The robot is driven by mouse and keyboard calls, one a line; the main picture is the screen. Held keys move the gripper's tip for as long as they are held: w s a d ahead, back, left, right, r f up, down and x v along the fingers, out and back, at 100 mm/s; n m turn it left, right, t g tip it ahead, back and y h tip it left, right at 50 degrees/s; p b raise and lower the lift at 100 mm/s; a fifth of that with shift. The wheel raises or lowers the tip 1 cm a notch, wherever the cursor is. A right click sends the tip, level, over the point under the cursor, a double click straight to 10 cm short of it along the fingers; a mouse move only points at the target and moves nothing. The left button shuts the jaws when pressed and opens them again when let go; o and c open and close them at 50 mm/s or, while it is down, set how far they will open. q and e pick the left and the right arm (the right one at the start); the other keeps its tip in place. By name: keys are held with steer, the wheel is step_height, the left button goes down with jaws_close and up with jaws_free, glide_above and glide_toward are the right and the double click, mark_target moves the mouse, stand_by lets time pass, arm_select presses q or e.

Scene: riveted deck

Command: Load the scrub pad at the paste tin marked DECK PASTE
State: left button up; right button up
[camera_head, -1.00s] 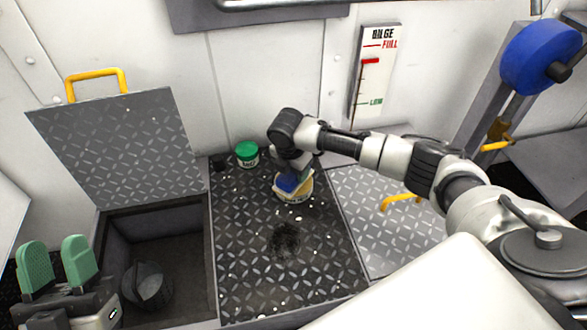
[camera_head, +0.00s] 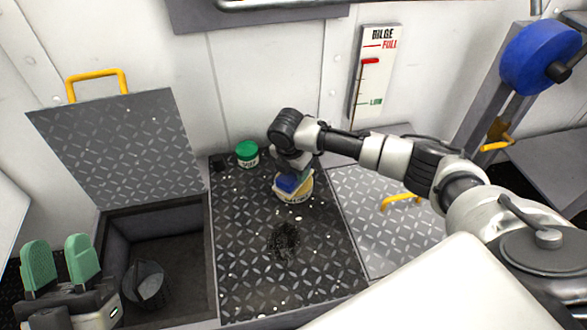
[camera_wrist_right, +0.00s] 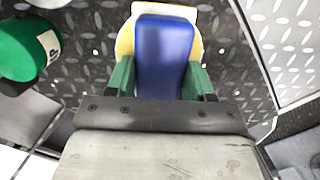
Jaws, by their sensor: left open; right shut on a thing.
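The scrub pad, a blue block (camera_head: 290,184), is in my right gripper (camera_head: 294,172), which points down over the tin. In the right wrist view the blue pad (camera_wrist_right: 163,55) sits between the green fingertips (camera_wrist_right: 161,78). A white-sided tin with yellowish contents (camera_head: 297,196) stands on the deck under the pad; its rim also shows behind the pad in the right wrist view (camera_wrist_right: 125,42). The pad appears at the tin's mouth; whether it touches the paste is hidden. The tin's lettering is too small to read. My left gripper (camera_head: 62,264) is open and empty at lower left.
A green-lidded tin (camera_head: 247,154) stands behind, near the wall. An open hatch (camera_head: 212,250) with a dark bucket (camera_head: 146,285) inside lies at left, its lid (camera_head: 120,145) raised. A dark smudge (camera_head: 285,240) marks the deck in front of the tin.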

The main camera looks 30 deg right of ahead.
arm_select(q)
steer(key=shift+w+f+g+y, duration=0.3)
arm_select(e)
steer(key=shift+s+f, duration=0.1)
stand_by(1.3)
